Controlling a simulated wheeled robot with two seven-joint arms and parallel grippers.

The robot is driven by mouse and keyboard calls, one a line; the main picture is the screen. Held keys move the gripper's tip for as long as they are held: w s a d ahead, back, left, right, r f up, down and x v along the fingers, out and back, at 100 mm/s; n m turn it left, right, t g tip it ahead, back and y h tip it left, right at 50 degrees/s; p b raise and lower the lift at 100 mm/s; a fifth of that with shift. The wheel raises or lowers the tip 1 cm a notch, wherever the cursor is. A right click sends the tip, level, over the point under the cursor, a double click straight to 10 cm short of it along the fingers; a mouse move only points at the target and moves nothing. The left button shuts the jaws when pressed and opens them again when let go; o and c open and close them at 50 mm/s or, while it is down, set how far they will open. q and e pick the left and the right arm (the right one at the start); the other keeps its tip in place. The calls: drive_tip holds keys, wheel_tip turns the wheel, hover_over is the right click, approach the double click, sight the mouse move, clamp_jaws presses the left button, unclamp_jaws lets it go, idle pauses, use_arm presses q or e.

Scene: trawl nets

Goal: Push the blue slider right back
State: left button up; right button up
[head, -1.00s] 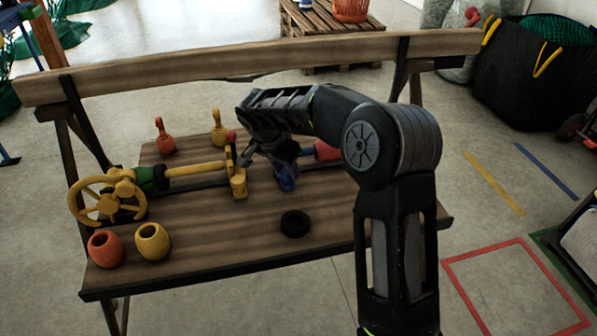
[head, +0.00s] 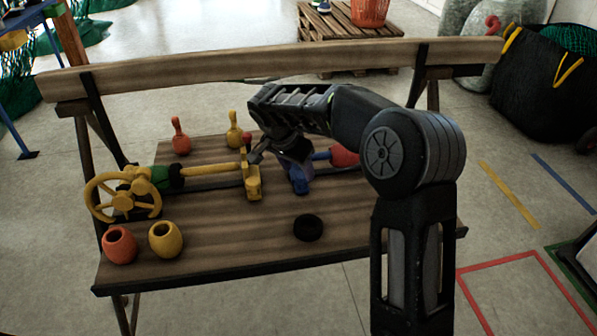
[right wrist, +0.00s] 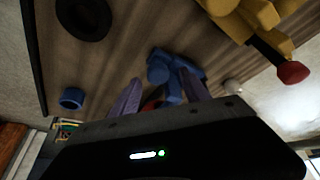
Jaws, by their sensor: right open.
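The blue slider (head: 299,180) stands on the rail of the wooden bench, right of the yellow slider (head: 252,183). Its upper part is largely hidden by my right gripper (head: 275,153) in the head view. In the right wrist view, the blue slider (right wrist: 163,70) lies just ahead of and partly between the fingers of my right gripper (right wrist: 157,92). The fingers are apart; whether they touch it I cannot tell. The yellow slider with its red knob (right wrist: 292,72) is at the upper right there. My left gripper is not in view.
A red end piece (head: 344,156) is right of the blue slider. A yellow handwheel (head: 122,196) is at the left end of the rail. A black ring (head: 308,228), an orange pot (head: 120,245) and a yellow pot (head: 165,239) stand in front. The front right bench top is clear.

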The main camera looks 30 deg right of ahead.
drive_tip(key=v, duration=0.5)
drive_tip(key=shift+a+r, duration=0.15)
drive_tip(key=shift+r, duration=0.1)
